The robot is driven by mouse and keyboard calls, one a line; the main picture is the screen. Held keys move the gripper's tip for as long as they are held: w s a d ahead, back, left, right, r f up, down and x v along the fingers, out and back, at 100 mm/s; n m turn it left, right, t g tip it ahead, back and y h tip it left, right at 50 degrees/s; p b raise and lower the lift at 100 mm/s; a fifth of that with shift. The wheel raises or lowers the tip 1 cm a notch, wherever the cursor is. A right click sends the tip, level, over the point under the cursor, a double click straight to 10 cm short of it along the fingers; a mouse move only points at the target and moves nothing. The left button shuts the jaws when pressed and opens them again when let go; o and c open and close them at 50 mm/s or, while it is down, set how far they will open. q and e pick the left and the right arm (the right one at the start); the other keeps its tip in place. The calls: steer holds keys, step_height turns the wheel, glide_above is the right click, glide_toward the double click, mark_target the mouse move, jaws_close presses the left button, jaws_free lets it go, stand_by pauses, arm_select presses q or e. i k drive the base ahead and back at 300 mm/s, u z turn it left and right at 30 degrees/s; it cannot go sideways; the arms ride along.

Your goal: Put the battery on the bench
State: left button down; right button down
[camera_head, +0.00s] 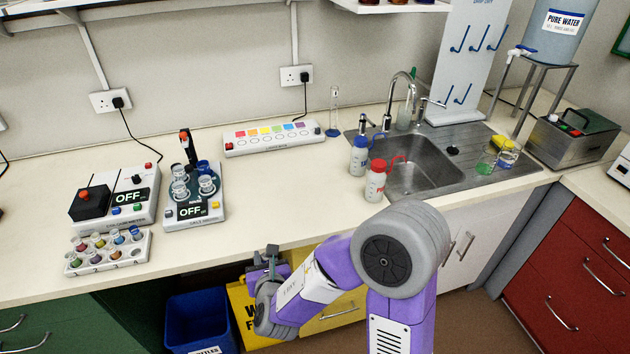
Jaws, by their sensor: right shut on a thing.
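The bench (290,195) is a long cream worktop that runs across the view and turns at the right. My right gripper (265,258) is at the bench's front edge, left of the picture's middle. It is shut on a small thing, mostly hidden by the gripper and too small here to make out. I cannot identify a battery anywhere in view. My left gripper is not in view.
Two devices with OFF displays (117,196) (196,198) and a vial rack (107,251) stand at the left. A strip with coloured squares (274,137) lies at the back. Red-capped (375,183) and blue-capped (359,158) bottles stand beside the sink (425,165). The bench middle is clear.

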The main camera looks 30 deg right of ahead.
mark_target(285, 190)
steer(key=z, duration=0.25)
steer(key=i, duration=0.85)
steer(key=u, duration=0.15)
